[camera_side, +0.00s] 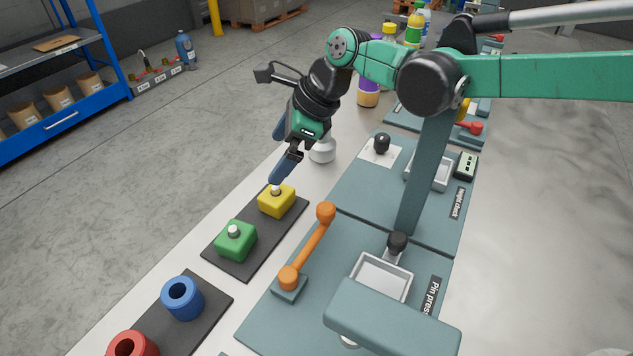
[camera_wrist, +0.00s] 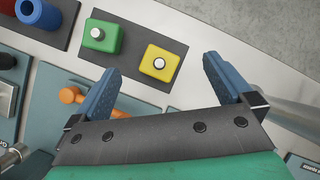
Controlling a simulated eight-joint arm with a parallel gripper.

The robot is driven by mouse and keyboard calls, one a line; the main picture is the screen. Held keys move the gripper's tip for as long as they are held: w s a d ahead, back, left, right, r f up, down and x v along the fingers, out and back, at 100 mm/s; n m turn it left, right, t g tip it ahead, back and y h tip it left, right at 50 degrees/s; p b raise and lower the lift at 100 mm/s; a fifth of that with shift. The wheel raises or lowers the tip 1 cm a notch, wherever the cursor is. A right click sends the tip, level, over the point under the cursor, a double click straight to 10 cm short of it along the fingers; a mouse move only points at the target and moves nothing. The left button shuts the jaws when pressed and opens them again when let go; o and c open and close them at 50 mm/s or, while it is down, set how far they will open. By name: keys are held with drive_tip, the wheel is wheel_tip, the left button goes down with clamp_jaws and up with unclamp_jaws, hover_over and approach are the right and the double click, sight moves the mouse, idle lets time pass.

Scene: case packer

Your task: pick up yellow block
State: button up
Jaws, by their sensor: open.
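The yellow block (camera_side: 277,201) has a pale round knob on top and sits on a dark mat (camera_side: 241,253) on the bench. It also shows in the wrist view (camera_wrist: 159,63), ahead of my fingers. The green block (camera_side: 235,240) stands beside it on the same mat. My gripper (camera_side: 281,150) is above the bench with its blue fingers spread and empty. In the side view one fingertip overlaps the top of the yellow block; I cannot tell the exact gap. In the wrist view the block lies beyond and between the fingertips (camera_wrist: 160,75), apart from both.
A blue ring (camera_side: 183,298) and a red ring (camera_side: 133,346) sit on a second dark mat nearer the camera. An orange handle (camera_side: 308,247) stands right of the blocks on a teal station. A white round container (camera_side: 322,150) stands behind my gripper.

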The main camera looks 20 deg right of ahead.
sight(275, 188)
wheel_tip(275, 188, down, 2)
drive_tip(key=shift+s+m+g+h, duration=0.15)
drive_tip(key=shift+m+g+h, duration=0.2)
drive_tip(key=shift+m, duration=0.25)
drive_tip(key=shift+d+f+m+h, duration=0.1)
drive_tip(key=shift+f+m+h, duration=0.25)
drive_tip(key=shift+f+m, duration=0.25)
drive_tip(key=shift+x, duration=2.75)
drive_tip(key=shift+d, duration=0.1)
drive_tip(key=c, duration=1.3)
